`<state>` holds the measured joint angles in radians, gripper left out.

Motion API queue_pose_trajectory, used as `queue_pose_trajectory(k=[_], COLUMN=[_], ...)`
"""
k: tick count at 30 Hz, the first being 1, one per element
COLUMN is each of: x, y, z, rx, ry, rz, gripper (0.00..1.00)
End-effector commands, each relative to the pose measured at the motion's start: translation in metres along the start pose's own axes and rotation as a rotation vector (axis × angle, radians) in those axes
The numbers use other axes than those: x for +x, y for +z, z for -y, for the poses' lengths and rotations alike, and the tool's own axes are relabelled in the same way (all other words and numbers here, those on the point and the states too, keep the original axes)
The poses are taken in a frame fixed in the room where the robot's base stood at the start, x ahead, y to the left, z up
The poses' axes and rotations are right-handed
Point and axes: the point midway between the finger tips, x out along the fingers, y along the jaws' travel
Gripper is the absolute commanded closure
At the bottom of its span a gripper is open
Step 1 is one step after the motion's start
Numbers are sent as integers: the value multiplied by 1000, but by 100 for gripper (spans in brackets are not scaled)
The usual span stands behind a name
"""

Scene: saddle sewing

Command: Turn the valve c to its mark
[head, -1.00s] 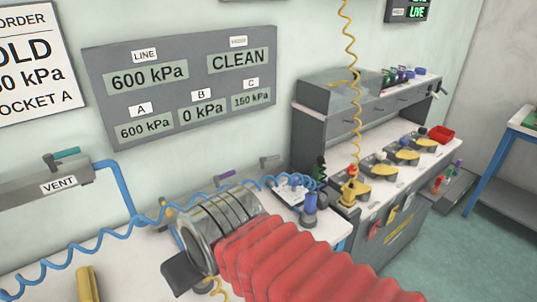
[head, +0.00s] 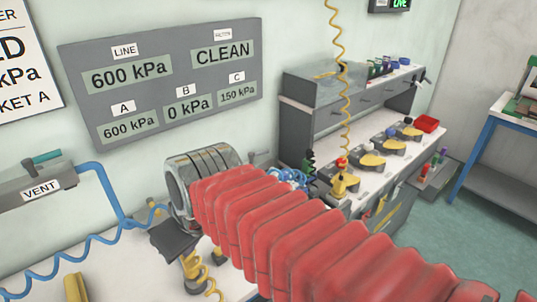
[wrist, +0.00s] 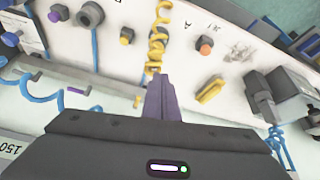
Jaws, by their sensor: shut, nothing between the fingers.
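The wall display (head: 165,80) reads line 600 kPa, A 600, B 0, C 150. A vent unit (head: 40,187) with a blue pipe is at left. A coiled yellow hose (wrist: 158,35) hangs near my fingers. A bench (head: 375,165) with several yellow fittings stands at right.

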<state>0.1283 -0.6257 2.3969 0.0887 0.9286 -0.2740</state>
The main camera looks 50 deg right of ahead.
Motion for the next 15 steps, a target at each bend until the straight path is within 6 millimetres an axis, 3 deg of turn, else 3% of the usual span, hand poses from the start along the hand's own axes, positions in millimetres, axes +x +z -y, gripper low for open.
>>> queue_pose_trajectory(k=[8,15], x=[10,23], y=[-47,-80], z=[-53,-114], rx=[-151,-290], ry=[-47,-97], rz=[38,27], gripper=[100,100])
